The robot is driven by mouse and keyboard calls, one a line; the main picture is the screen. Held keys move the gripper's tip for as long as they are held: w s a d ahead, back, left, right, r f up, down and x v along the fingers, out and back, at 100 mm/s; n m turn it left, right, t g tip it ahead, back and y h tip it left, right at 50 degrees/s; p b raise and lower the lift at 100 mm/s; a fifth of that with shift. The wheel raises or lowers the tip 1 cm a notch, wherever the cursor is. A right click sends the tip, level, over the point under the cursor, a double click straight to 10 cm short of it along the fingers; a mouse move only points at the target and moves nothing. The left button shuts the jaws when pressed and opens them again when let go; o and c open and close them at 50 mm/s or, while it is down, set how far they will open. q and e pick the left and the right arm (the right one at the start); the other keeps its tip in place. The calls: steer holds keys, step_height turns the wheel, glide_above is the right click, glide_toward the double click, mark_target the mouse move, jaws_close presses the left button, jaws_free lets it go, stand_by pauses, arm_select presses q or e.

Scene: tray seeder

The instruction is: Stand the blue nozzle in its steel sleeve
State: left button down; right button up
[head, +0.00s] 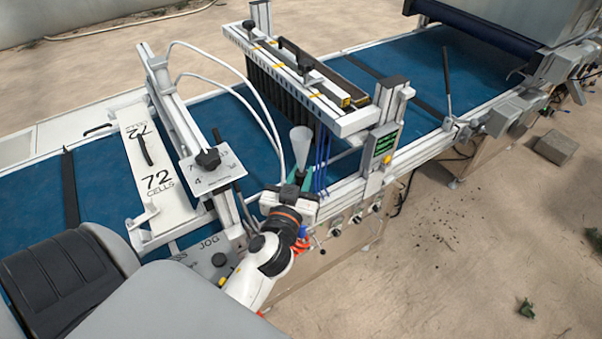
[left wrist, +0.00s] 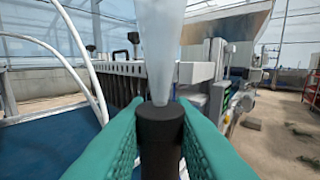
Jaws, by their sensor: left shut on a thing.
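My left gripper (head: 301,180) is at the near edge of the seeder, its green fingers shut on a pale cone piece (head: 300,142). In the left wrist view the fingers (left wrist: 160,135) clasp the black base (left wrist: 160,120) of this piece. Its pale, translucent body (left wrist: 161,45) rises from the base and widens upward. The piece looks roughly upright. Several thin blue rods (head: 322,160) stand just right of the gripper in the head view. I cannot tell whether one is the blue nozzle. I cannot make out the steel sleeve. My right gripper is not in view.
The blue belt (head: 215,118) runs past a white crossbar (head: 315,92) with dark tubes below. White hoses (head: 235,70) arch over the belt, left of the gripper. A post with a green display (head: 385,145) stands to its right. A 72-cell plate (head: 155,175) is at left.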

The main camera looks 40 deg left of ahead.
arm_select(q)
step_height(320, 180, down, 3)
steer(key=shift+a+r+b, duration=0.1)
steer(key=shift+b, duration=0.9)
step_height(320, 180, down, 5)
steer(key=b, duration=0.4)
steer(key=shift+r+b, duration=0.15)
steer(key=shift+b, duration=0.2)
stand_by(0.3)
steer(key=shift+f+b, duration=0.55)
steer(key=shift+b, duration=0.05)
steer(key=c, duration=1.2)
jaws_free()
steer(key=shift+o, duration=0.2)
